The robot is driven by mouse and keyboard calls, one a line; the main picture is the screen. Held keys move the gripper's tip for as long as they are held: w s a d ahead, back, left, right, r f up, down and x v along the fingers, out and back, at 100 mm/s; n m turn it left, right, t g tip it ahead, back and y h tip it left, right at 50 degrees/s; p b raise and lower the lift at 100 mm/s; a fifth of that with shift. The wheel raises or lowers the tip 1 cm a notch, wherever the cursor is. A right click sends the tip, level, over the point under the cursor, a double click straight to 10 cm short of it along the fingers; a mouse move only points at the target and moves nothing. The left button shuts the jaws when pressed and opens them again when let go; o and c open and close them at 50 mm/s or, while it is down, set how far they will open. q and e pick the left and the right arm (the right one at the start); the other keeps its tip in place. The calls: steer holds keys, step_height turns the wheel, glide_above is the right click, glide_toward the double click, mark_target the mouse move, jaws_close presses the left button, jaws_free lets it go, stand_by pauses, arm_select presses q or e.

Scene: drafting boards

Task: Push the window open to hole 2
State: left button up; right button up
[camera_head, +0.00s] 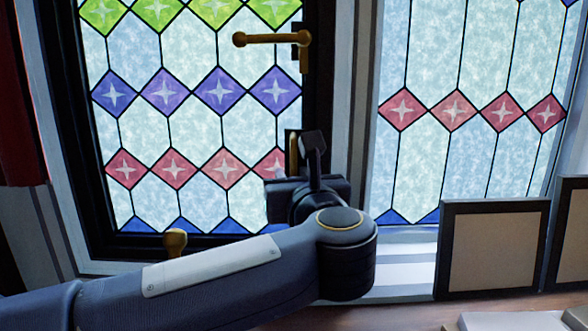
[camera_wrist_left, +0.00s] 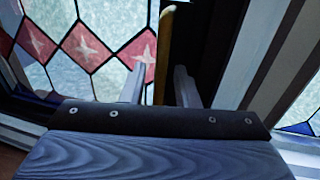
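The stained-glass window (camera_head: 198,120) in a dark frame fills the left of the head view; it looks shut or nearly so. A brass lever handle (camera_head: 268,39) is at its upper right edge. A second, upright brass handle (camera_head: 293,153) is lower on the same edge, partly behind my left gripper (camera_head: 297,158). In the left wrist view this brass handle (camera_wrist_left: 162,50) shows between the two spread fingers of my left gripper (camera_wrist_left: 160,75); contact cannot be told. A brass knob (camera_head: 175,242) stands at the window's bottom. No numbered holes are visible. My right gripper is not in view.
A second stained-glass pane (camera_head: 470,70) is to the right, past a grey post. Dark-framed boards (camera_head: 492,248) lean on the sill at lower right. A red curtain (camera_head: 18,110) hangs at the far left. Pale flat items (camera_head: 510,320) lie on the wooden surface below.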

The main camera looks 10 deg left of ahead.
arm_select(q)
steer(key=shift+w, duration=0.25)
steer(key=shift+a, duration=0.1)
jaws_close()
steer(key=w, duration=0.4)
steer(key=shift+w+a+b, duration=0.3)
steer(key=shift+s, duration=0.1)
